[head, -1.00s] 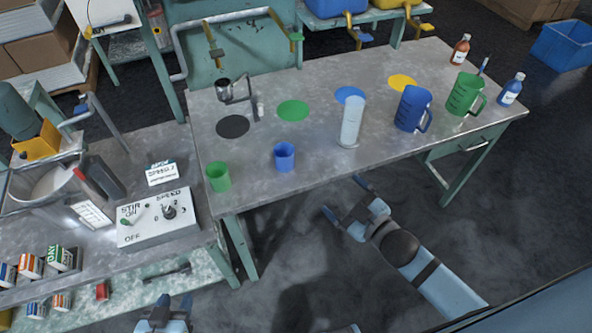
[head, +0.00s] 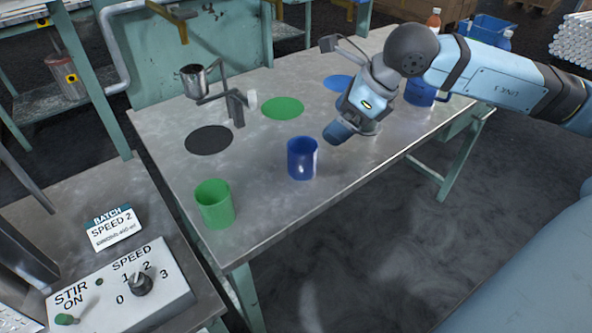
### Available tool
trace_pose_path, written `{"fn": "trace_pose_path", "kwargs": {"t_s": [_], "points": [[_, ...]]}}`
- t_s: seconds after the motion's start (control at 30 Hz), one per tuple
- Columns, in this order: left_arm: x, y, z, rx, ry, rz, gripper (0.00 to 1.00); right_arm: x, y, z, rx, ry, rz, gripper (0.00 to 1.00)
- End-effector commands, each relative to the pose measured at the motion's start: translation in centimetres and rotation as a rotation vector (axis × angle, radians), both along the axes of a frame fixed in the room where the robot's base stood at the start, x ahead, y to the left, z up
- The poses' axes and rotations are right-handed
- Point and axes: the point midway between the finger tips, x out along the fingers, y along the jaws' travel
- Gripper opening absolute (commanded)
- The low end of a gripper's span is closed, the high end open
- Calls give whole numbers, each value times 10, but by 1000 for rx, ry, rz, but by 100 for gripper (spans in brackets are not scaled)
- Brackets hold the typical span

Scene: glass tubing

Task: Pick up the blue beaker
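The blue beaker (head: 302,160) stands upright on the metal table near its front edge, right of a green beaker (head: 214,204). My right gripper (head: 330,90) is above the table, up and to the right of the blue beaker. Its fingers look spread apart with nothing between them, and it is not touching the beaker. My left gripper is not in view.
A blue jug (head: 419,93) is partly covered by my arm. A metal stand (head: 238,105) with a cup is at the back. A control box (head: 120,290) sits lower left.

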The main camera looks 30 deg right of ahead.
Motion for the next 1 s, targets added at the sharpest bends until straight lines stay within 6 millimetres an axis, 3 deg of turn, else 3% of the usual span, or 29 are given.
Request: {"fn": "trace_pose_path", "kwargs": {"t_s": [0.3, 0.63, 0.8, 1.0], "points": [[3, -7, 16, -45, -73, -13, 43, 26, 22, -51, 8, 2, 1, 92], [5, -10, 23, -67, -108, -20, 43, 38, 29, -71, 7, 3, 1, 92], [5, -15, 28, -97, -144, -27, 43, 52, 36, -91, 10, 3, 2, 92], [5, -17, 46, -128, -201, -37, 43, 60, 42, -106, 8, 2, 1, 92]]}}
